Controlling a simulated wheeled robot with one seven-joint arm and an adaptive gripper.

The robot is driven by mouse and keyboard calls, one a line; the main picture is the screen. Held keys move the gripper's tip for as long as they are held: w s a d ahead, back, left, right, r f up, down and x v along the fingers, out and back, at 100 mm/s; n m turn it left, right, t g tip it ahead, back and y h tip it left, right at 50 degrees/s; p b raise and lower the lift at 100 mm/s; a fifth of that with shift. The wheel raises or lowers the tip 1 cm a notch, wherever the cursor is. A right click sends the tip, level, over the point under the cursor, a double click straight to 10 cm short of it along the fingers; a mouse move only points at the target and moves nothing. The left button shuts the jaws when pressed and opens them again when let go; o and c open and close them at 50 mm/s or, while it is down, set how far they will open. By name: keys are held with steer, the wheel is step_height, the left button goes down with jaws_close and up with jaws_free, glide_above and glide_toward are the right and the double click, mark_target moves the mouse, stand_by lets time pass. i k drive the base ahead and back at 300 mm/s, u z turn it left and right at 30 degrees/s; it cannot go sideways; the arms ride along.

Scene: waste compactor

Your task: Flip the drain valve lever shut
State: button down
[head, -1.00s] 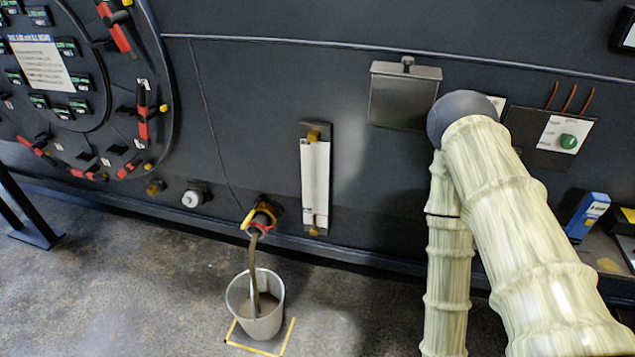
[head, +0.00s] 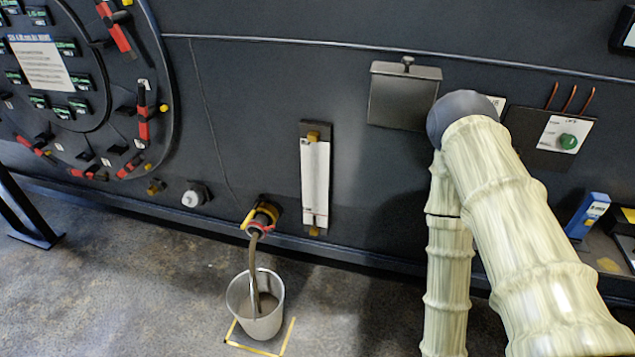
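The drain valve (head: 264,216) sticks out low from the dark wall, with a yellow lever (head: 249,217) along its left side and a red ring at its mouth. Brownish liquid (head: 252,262) runs from it into a grey-white bucket (head: 235,297) on the floor. The bucket holds some murky liquid. My arm, in a pale ribbed sleeve, fills the right side of the view. My gripper is not in view.
A white gauge strip (head: 315,182) is mounted right of the valve, and a white-capped fitting (head: 193,195) is to its left. A metal box (head: 402,97) and a panel with a green button (head: 568,141) are higher up. Yellow tape (head: 285,338) marks the floor around the bucket.

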mark_target(253, 213)
steer(key=u, duration=2.45)
steer(key=i, duration=1.5)
steer(key=z, duration=2.7)
